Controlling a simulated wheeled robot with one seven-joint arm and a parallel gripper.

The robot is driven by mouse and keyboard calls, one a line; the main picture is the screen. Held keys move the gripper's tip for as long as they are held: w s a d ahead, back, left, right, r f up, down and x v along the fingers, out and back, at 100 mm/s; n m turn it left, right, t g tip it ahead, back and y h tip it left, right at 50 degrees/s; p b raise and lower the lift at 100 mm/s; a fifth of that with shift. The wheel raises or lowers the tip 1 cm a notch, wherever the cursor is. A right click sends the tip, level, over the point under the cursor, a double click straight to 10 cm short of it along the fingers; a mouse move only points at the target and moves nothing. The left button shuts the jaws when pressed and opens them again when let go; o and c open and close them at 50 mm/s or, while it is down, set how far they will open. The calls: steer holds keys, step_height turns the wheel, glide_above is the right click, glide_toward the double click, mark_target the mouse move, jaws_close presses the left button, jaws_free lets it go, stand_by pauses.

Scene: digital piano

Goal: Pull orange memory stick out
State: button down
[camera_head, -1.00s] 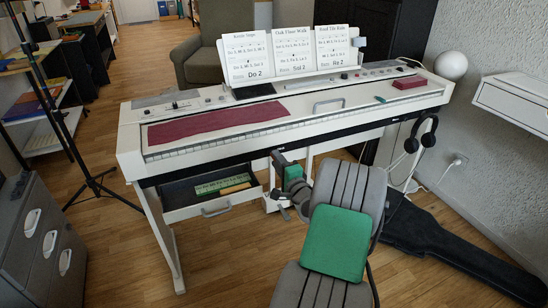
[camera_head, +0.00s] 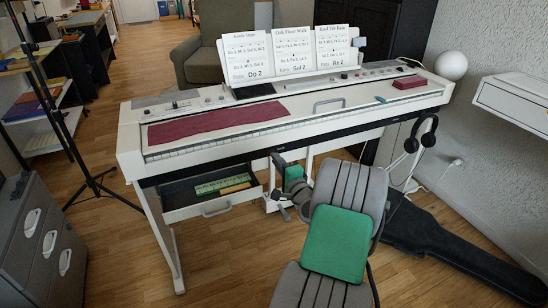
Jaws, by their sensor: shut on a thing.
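My arm, grey with green panels, reaches up from the bottom to the front of the white digital piano (camera_head: 130,140). My gripper (camera_head: 285,212) is small and dark, below the piano's front edge and right of the open drawer. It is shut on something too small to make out. I cannot pick out the orange memory stick; that spot is small and partly covered by my wrist.
The open drawer (camera_head: 190,212) holds a green board (camera_head: 222,184) and a small orange-brown piece (camera_head: 236,189). Headphones (camera_head: 421,135) hang at the piano's right end. A black instrument case (camera_head: 440,238) lies on the floor at right. Bare floor (camera_head: 225,265) lies at front left.

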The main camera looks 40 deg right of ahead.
steer(key=shift+v, duration=0.8)
steer(key=shift+b+v, duration=0.45)
steer(key=shift+v, duration=2.05)
steer(key=w+a+r+y, duration=0.1)
steer(key=a, duration=0.2)
steer(key=w+a+r+n+y, duration=0.1)
steer(key=a+r, duration=0.1)
steer(key=w+a+r+n, duration=0.1)
steer(key=a+r, duration=0.1)
steer(key=a, duration=0.1)
steer(key=shift+w+a+y, duration=0.35)
steer(key=shift+w+y, duration=0.05)
steer(key=a+r+n+y, duration=0.2)
steer(key=a+r+y, duration=0.2)
steer(key=a, duration=0.9)
steer(key=a+r+n+y, duration=0.3)
steer(key=a+r, duration=0.2)
steer(key=a, duration=0.7)
step_height(320, 180, up, 19)
steer(key=w+p, duration=0.2)
steer(key=p, duration=3)
steer(key=shift+a+r+p, duration=0.25)
steer(key=shift+a+p, duration=0.05)
steer(key=shift+a, duration=0.05)
steer(key=shift+f, duration=0.15)
